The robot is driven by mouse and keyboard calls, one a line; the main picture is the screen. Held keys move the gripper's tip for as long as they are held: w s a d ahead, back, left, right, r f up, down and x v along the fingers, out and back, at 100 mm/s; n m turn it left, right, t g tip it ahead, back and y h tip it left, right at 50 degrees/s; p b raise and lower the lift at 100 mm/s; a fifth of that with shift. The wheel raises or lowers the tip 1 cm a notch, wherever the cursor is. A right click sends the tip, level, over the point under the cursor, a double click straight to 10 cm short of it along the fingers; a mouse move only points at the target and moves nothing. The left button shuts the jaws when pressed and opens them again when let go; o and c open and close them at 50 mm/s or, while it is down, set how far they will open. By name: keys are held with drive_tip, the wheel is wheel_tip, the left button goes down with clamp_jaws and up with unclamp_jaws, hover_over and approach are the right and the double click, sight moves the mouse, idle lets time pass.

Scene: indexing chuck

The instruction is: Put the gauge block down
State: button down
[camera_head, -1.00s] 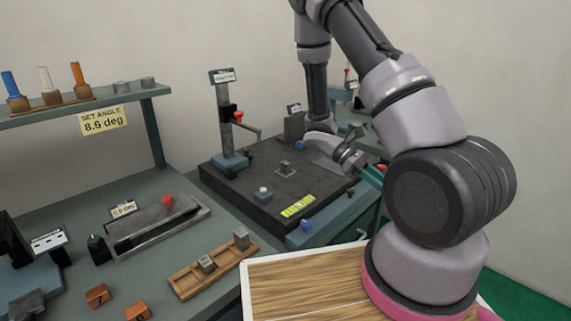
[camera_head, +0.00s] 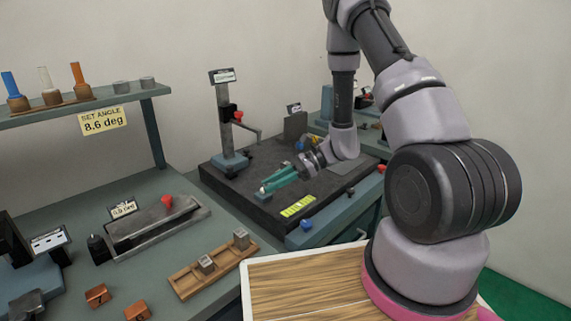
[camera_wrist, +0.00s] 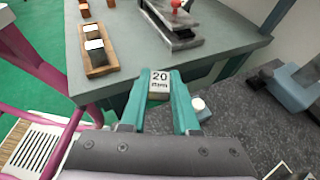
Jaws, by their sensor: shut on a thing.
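The gauge block (camera_wrist: 160,83), a small pale metal block marked "20 mm", sits between the teal fingertips of my gripper (camera_wrist: 160,95) in the wrist view. My gripper is shut on it. In the head view my gripper (camera_head: 268,187) points left over the dark surface plate (camera_head: 230,187), close to the plate's front left part. The block is too small there to make out clearly. The wrist view does not show clearly whether the block touches the plate. A white round-topped piece on a blue-grey base (camera_wrist: 199,106) stands just right of the fingers in the wrist view.
A wooden rack (camera_head: 187,286) with two metal blocks stands on the bench front. A gauge stand (camera_head: 229,130) rises at the plate's back left. A yellow-green label (camera_head: 298,206) lies near the plate's front edge. A sine-bar-like fixture (camera_head: 155,226) stands left on the bench.

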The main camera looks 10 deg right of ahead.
drive_tip(key=w+r+m+t+h, duration=0.1)
drive_tip(key=w+r+m+t, duration=0.2)
drive_tip(key=w+m+t, duration=0.6)
wheel_tip(320, 180, up, 4)
drive_tip(key=m+t+h, duration=0.3)
drive_tip(key=t+h, duration=0.1)
drive_tip(key=h, duration=0.1)
hover_over(287, 163)
wheel_tip(287, 163, down, 10)
drive_tip(key=shift+f, duration=0.1)
drive_tip(key=c, duration=0.7)
unclamp_jaws()
drive_tip(key=shift+o, duration=0.2)
